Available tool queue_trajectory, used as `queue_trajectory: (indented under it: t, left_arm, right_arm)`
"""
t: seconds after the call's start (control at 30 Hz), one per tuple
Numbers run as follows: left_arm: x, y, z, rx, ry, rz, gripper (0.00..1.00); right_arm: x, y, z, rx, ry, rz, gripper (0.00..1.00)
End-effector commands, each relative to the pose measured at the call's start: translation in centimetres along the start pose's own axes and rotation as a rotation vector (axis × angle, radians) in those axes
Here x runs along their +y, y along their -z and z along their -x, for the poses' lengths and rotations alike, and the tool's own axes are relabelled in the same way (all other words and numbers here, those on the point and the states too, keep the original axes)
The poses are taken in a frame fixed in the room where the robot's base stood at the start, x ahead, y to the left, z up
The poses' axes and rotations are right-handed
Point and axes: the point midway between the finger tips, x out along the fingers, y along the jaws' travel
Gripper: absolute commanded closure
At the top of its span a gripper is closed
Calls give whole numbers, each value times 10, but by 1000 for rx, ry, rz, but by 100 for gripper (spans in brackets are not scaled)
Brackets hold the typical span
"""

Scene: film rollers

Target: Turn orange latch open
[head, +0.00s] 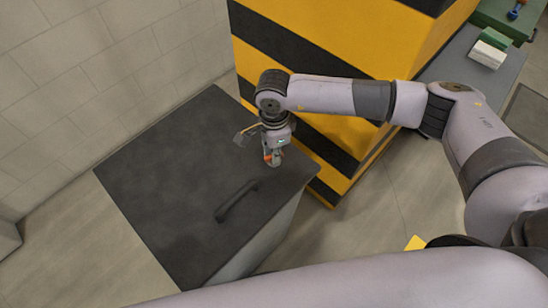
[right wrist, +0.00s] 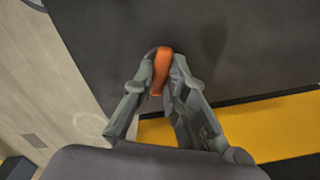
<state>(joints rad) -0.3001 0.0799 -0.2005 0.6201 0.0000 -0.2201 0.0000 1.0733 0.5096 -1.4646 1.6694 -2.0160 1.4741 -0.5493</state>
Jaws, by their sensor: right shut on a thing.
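The orange latch (right wrist: 161,70) shows in the right wrist view as a small rounded bar between my right gripper's fingertips. It also shows as a small orange spot in the head view (head: 268,157), on the dark lid (head: 170,190) near its right corner. My right gripper (head: 272,160) points down at the lid. In the right wrist view its two fingers (right wrist: 157,75) are shut on the latch. The latch's base is partly hidden by the fingers. My left gripper is not in view.
A black handle (head: 236,201) stands on the lid, in front of the gripper. A yellow and black striped block (head: 330,45) rises right behind the box. A grey tiled wall (head: 90,75) is at the left. A green and white item (head: 488,52) lies on a surface at the far right.

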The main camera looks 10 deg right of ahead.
Motion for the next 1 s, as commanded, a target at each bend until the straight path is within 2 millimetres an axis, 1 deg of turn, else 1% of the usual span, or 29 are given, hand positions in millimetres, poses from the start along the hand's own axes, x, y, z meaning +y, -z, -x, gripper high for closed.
queue_trajectory:
  t: [0.03,0.1,0.4,0.63,1.0]
  left_arm:
    - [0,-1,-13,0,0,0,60]
    - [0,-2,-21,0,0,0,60]
    - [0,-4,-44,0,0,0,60]
    - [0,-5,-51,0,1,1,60]
    - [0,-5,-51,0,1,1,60]
  right_arm:
    - [-1,0,-6,0,3,39,100]
    - [0,0,-6,0,2,94,100]
    - [0,0,-3,0,1,266,100]
    - [0,0,-1,0,0,327,100]
    - [0,0,0,-1,-1,341,100]
